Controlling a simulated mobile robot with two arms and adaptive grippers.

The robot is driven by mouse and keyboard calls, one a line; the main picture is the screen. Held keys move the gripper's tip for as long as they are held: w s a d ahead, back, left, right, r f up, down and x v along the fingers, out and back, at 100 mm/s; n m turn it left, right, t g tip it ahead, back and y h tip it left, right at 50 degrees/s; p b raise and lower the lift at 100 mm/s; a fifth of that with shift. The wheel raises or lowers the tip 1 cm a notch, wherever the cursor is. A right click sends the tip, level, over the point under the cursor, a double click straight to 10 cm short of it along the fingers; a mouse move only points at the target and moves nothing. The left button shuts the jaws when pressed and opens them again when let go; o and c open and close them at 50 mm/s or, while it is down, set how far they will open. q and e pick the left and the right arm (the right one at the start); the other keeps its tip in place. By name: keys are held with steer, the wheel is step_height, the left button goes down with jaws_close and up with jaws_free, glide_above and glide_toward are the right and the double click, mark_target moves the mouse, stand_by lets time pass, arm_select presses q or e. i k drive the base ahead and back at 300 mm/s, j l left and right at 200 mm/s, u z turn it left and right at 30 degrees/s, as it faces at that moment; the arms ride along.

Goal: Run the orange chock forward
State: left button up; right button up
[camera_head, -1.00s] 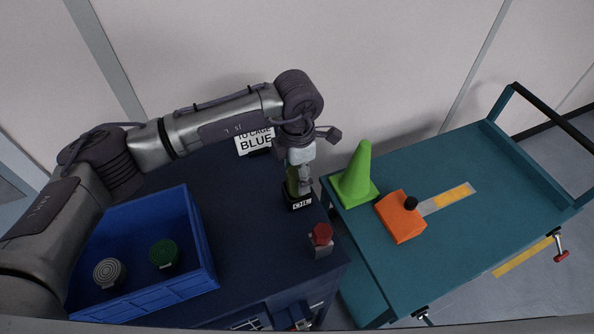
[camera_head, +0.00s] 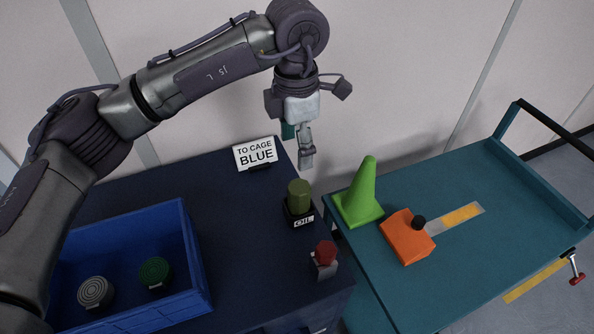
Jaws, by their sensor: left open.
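The orange chock (camera_head: 405,238) with a black knob on top sits on the teal cart (camera_head: 470,270). A grey and yellow strip (camera_head: 455,218) runs from it toward the upper right. My left gripper (camera_head: 306,162) is open and empty, pointing down above the back of the dark blue cabinet, left of the green cone and well apart from the chock. A green cylinder (camera_head: 299,195) stands in a black holder marked OIL just below the gripper. My right gripper is not in view.
A green cone (camera_head: 360,197) stands on the cart between my left gripper and the chock. A red-topped object (camera_head: 325,259), a sign reading TO CAGE BLUE (camera_head: 255,153) and a blue crate (camera_head: 190,255) with two round pieces are on the cabinet (camera_head: 225,210). The cart's right part is clear.

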mark_target(405, 232)
steer(key=k, duration=1.5)
